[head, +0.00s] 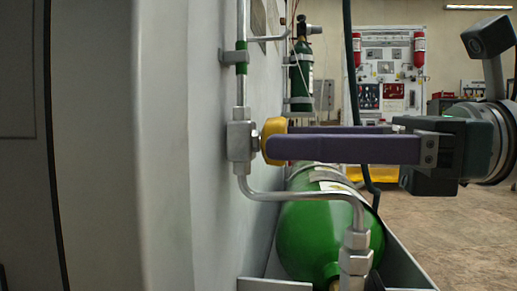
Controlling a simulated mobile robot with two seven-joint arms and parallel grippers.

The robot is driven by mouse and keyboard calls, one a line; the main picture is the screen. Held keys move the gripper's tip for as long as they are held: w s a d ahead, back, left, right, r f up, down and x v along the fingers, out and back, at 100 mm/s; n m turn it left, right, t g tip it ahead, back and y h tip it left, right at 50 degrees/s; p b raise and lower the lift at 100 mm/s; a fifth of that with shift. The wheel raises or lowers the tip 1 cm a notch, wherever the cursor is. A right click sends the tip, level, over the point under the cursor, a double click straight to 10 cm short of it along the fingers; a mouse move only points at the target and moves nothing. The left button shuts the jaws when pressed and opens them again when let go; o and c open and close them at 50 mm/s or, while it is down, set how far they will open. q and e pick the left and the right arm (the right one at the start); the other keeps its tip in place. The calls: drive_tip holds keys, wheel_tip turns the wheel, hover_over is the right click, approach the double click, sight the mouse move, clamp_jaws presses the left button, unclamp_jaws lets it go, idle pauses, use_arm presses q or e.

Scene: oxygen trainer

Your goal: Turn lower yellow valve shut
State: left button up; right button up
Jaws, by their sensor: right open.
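The yellow valve (272,130) is a rounded knob on the right side of a metal valve body (240,141), fixed on a pipe along the grey panel. My right gripper (272,142) comes in from the right with its long purple fingers level. The fingers are open, and their tips are at the yellow knob, which lies partly hidden behind the near finger. I cannot tell whether the fingers touch it. My left gripper is out of view.
A green cylinder (318,228) lies below my right gripper, with a pipe (300,196) and fittings in front of it. The grey panel (215,215) stands close on the left. A dark green cylinder (301,72) stands farther back. Open floor (450,235) lies at right.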

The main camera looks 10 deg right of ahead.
drive_tip(key=shift+w+a, duration=0.15)
drive_tip(key=shift+a, duration=0.3)
drive_tip(key=shift+c, duration=0.2)
clamp_jaws()
